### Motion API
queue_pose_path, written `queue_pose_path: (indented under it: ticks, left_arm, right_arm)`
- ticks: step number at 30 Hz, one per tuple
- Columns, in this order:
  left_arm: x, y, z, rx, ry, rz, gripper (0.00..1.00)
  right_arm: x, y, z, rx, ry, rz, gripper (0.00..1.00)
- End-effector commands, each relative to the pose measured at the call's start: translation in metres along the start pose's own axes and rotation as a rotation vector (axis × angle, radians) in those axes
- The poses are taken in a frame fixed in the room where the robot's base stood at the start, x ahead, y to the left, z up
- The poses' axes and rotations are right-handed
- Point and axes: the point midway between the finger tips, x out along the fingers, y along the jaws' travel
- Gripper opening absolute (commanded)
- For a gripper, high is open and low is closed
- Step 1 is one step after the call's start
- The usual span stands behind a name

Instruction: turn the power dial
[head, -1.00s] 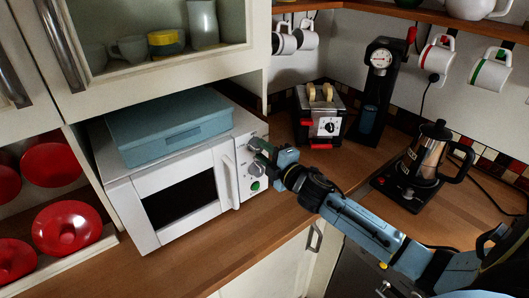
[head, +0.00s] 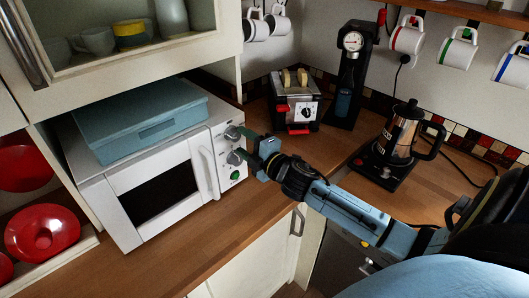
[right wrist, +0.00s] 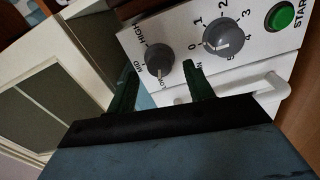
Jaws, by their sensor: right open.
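The white microwave (head: 130,178) stands on the wooden counter, its control panel at its right end. The power dial (head: 233,132) is the grey top knob; in the right wrist view the power dial (right wrist: 159,56) is ringed by HIGH, MID and LOW, with its light mark towards LOW. The timer dial (right wrist: 222,38) and green start button (right wrist: 281,16) sit beyond it. My right gripper (head: 246,145) is open close to the panel. In the right wrist view the power dial appears between the fingertips of my right gripper (right wrist: 157,68); I cannot tell whether they touch it. My left gripper is not in view.
A blue box (head: 140,120) lies on the microwave. A toaster (head: 296,105), a black gauge stand (head: 349,70) and a coffee pot (head: 400,135) stand behind and right. The microwave's door handle (head: 208,172) juts out beside the panel. The front counter is clear.

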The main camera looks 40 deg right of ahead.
Motion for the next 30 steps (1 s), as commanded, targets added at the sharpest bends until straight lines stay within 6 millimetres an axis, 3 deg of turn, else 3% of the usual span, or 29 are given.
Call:
queue_pose_path:
  ticks: [12, 18, 30]
  left_arm:
    - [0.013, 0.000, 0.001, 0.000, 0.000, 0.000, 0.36]
    - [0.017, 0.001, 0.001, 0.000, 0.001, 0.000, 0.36]
    - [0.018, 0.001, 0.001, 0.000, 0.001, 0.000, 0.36]
  right_arm:
    - [-0.077, -0.003, 0.000, 0.000, -0.001, -0.004, 0.52]
    - [-0.104, -0.002, 0.000, 0.000, 0.000, -0.002, 0.52]
    - [-0.118, 0.000, 0.000, -0.001, -0.001, 0.000, 0.52]
